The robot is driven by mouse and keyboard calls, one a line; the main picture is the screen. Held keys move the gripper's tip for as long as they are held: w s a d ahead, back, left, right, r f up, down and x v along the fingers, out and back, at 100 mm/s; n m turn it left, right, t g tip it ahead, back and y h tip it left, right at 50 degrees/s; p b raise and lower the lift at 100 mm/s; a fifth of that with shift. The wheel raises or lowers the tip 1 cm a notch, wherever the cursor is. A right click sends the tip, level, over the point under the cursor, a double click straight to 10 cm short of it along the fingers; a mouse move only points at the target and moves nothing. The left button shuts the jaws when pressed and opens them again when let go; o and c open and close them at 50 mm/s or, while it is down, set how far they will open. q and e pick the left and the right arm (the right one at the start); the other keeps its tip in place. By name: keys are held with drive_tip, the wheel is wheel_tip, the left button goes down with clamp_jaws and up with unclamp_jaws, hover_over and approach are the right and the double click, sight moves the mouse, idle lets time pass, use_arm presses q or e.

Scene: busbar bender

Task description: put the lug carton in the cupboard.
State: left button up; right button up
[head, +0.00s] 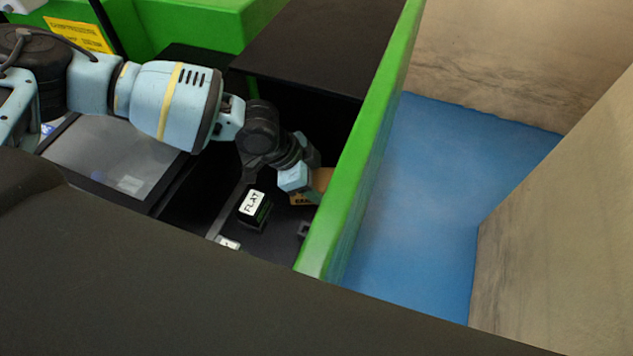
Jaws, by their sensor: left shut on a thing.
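My left arm reaches in from the left to a dark, open-fronted compartment (300,105) in the green and black cabinet, apparently the cupboard. My left gripper (308,184) is shut on a brown carton (306,199), apparently the lug carton, beside the green side panel. Only a small part of the carton shows, with dark print on it; the gripper and the panel hide the rest. I cannot tell whether the carton touches the surface below. My right gripper is not in view.
A black block labelled FLAT (254,208) stands left of the carton, with a small pale-labelled item (228,243) nearby. The green panel (364,150) bounds the right side. Blue floor (430,200) lies beyond it. A grey screen-like panel (115,155) lies left.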

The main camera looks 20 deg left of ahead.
sight(315, 182)
use_arm(q)
drive_tip(key=shift+r, duration=0.15)
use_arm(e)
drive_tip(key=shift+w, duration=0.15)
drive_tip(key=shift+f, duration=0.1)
use_arm(q)
drive_tip(key=shift+r, duration=0.2)
wheel_tip(315, 182, up, 11)
drive_tip(key=s+a+p, duration=0.2)
drive_tip(key=s, duration=0.7)
drive_tip(key=s+a+p, duration=0.2)
drive_tip(key=s, duration=0.8)
drive_tip(key=shift+s+a+r+p, duration=0.15)
drive_tip(key=shift+s+a+p, duration=0.05)
drive_tip(key=shift+a+p, duration=0.15)
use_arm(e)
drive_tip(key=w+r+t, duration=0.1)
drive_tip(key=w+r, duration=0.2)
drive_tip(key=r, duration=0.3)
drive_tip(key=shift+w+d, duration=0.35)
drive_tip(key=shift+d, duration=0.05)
use_arm(q)
drive_tip(key=shift+d, duration=0.1)
